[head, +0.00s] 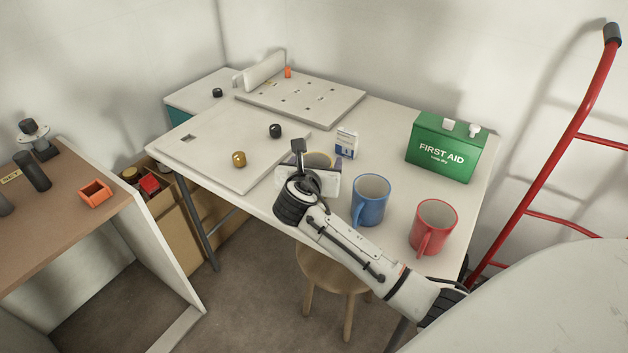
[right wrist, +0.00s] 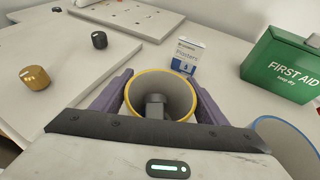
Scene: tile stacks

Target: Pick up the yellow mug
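The yellow mug shows in the right wrist view as a pale cup with a yellow rim (right wrist: 191,112). In the head view it is mostly hidden behind my right gripper, with part of its rim (head: 318,155) showing. My right gripper (right wrist: 163,80) is above the table with its purple fingers on either side of the mug, close to its wall. The fingers look open; any contact is unclear. A grey block shows within the mug's opening; I cannot tell whether it is part of my gripper. The mug's handle is hidden. My left gripper is not in view.
A blue mug (head: 371,203) and a red mug (head: 434,232) stand to the right on the table (head: 385,140). A plasters box (head: 346,143) is just behind the yellow mug. A green first aid box (head: 445,150) is at back right. A board (head: 215,155) with two knobs lies left.

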